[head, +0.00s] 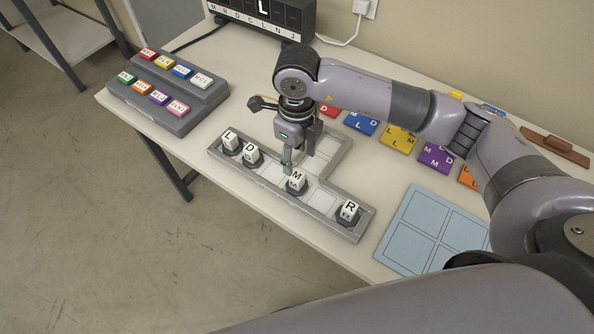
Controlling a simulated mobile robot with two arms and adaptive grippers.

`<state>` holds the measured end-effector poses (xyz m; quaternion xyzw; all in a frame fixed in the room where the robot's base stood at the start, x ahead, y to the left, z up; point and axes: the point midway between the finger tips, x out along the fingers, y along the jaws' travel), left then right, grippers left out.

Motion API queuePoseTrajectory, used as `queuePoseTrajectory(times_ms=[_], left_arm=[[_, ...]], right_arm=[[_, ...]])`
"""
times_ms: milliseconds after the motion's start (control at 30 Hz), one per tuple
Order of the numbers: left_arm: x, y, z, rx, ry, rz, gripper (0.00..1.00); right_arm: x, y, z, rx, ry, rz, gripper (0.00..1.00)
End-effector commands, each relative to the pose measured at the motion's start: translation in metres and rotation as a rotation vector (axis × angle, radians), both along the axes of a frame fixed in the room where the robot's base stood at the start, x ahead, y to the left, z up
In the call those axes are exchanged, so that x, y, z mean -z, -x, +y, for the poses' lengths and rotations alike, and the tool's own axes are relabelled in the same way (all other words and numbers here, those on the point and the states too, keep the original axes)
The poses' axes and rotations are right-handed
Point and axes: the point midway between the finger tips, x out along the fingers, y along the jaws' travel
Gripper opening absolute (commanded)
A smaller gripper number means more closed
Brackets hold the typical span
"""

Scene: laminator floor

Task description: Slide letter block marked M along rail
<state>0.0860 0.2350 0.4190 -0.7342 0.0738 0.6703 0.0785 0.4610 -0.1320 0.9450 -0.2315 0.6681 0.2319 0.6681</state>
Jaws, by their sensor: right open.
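The white letter block marked M (297,182) stands on a dark round base in the grey rail (318,222), right of the middle of its long channel. Blocks L (230,142) and D (251,156) stand close together at its left end. Block R (348,212) stands near its right end. A short side branch of the rail runs back, partly hidden by my right gripper. My right gripper (298,160) is open, pointing down just behind and above the M block. I cannot tell whether a finger touches the block. My left gripper is out of view.
A grey stepped rack (181,119) with several coloured tiles stands at the left. A black letter display (262,18) stands at the back. Coloured lettered tiles (398,138) lie behind my right arm. A pale blue four-square mat (401,252) lies right of the rail.

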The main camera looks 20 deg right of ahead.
Motion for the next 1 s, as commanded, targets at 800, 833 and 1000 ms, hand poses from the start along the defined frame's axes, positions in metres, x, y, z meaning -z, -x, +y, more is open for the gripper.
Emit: queuePoseTrajectory(times_ms=[800, 833, 1000], left_arm=[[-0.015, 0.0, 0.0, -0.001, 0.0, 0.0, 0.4], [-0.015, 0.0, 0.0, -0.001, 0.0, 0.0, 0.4], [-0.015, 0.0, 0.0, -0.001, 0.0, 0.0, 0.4]], right_arm=[[0.09, 0.0, 0.0, -0.001, 0.0, 0.0, 0.48], [0.09, 0.0, 0.0, -0.001, 0.0, 0.0, 0.48], [0.09, 0.0, 0.0, 0.0, 0.0, 0.0, 0.43]])
